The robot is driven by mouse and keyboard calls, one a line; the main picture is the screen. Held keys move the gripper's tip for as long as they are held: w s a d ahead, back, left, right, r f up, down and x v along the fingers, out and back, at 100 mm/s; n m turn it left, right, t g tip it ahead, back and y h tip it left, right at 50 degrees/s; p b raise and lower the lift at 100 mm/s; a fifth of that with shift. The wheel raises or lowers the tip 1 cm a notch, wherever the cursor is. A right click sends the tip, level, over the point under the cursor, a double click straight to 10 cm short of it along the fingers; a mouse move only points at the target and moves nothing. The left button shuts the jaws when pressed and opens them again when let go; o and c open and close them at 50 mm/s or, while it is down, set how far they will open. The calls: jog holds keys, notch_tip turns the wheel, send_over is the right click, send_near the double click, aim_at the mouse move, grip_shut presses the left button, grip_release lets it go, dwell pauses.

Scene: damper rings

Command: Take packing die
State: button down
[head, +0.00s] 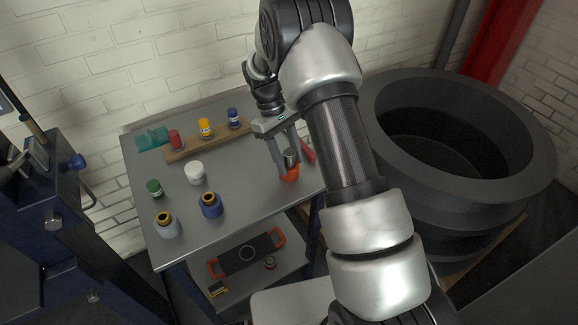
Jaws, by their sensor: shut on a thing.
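My gripper (288,164) is over the right part of the grey workbench, pointing down, with its fingers closed around a small dark metallic cylinder (291,157). This cylinder seems to be the packing die, though it is small and partly hidden by the fingers. An orange-red round piece (290,174) is directly below it, at the fingertips. I cannot tell whether the cylinder sits in the orange piece or is apart from it.
On the workbench (235,205) stand a wooden rack (190,148) with red, yellow and blue containers, a white jar (194,172), a green jar (154,188) and two brass-topped pots (211,206). A red-handled item (308,151) lies right of my gripper.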

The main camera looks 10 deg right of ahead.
jog(key=shift+r, duration=0.25)
